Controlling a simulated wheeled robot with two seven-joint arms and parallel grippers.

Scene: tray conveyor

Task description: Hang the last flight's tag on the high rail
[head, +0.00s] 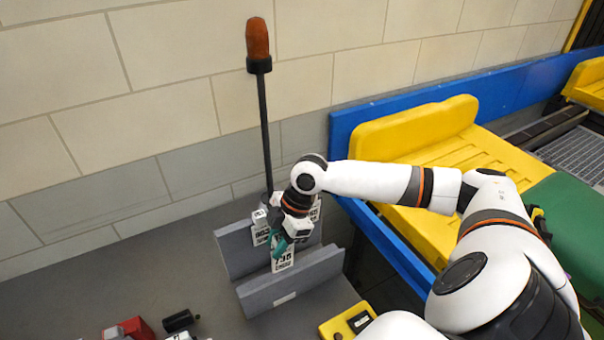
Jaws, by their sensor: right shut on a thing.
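My right gripper (279,243) is above the grey stand, its fingers pointing down. It is shut on a white tag (284,261) with large dark printing that looks like 735. The tag hangs below the fingers, in front of the back grey rail (232,254). Another white tag (260,236) is at the back rail just left of the gripper, and part of one more shows behind the wrist. The front grey rail (292,286) stands nearer and lower, with a small white label. Whether the held tag touches a rail cannot be told.
A dark pole with an orange lamp (257,40) rises behind the stand. Yellow trays (420,130) and a blue conveyor edge (350,122) lie to the right. A red object (136,328), a black cylinder (180,320) and a yellow device (336,325) are near the bottom. The counter's left is clear.

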